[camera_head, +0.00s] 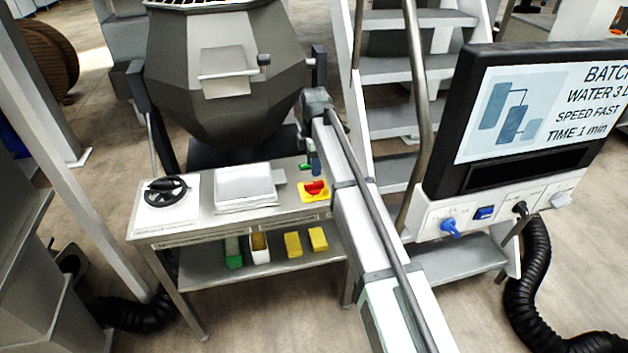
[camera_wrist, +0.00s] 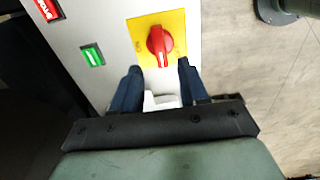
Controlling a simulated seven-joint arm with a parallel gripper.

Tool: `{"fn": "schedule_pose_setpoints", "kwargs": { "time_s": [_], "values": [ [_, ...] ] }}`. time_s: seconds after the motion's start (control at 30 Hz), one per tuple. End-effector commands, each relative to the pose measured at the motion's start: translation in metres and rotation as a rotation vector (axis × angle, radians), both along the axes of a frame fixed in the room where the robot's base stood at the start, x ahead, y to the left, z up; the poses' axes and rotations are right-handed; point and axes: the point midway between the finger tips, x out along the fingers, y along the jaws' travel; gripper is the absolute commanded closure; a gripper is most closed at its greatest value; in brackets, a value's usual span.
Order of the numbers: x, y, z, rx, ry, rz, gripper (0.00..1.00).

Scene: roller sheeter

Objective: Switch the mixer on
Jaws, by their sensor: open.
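The mixer is a grey faceted drum (camera_head: 222,112) behind a narrow control bench (camera_head: 235,226) in the head view. On the bench's right end is a red rotary knob (camera_head: 315,187) on a yellow plate; the wrist view shows the knob (camera_wrist: 160,44) and its yellow plate (camera_wrist: 135,28) close up. A green button (camera_wrist: 93,56) and a red button (camera_wrist: 46,9) lie to the knob's left in the wrist view. My gripper (camera_wrist: 160,66) is open, its blue fingers spread just short of the knob, with nothing gripped. In the head view my arm partly hides the gripper.
A black handwheel (camera_head: 166,190) and a grey box (camera_head: 245,187) stand on the bench. At right, a screen (camera_head: 545,110) reads water 3 L, speed fast, time 1 min. Metal steps (camera_head: 400,68) stand behind my arm.

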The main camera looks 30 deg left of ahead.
Motion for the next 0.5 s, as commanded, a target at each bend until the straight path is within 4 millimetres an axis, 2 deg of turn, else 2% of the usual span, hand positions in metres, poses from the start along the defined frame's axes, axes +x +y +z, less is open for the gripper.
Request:
{"fn": "schedule_pose_setpoints", "kwargs": {
  "time_s": [0.03,0.2,0.5],
  "values": [
    [-0.001,-0.001,-0.011,-0.002,0.002,0.000,0.56],
    [-0.001,-0.001,-0.038,-0.001,0.001,0.000,0.56],
    [0.000,0.000,-0.065,-0.001,0.001,0.000,0.56]
  ]
}}
